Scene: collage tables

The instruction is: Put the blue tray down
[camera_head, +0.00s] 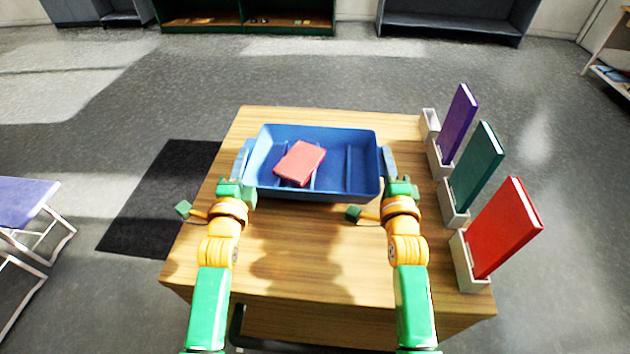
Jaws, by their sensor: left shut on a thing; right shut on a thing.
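The blue tray (331,176) is over the far half of the wooden table (310,255). A red book or block (300,162) lies inside it, left of the middle. My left gripper (243,165) is shut on the tray's left end. My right gripper (388,165) is shut on the tray's right end. The tray looks level. I cannot tell for sure whether its underside touches the table top.
A purple book (457,124), a green book (476,168) and a red book (503,228) stand in pale holders along the table's right edge. The near table top is bare. A purple-topped folding stand (22,200) is at the left. Shelves (248,16) line the back.

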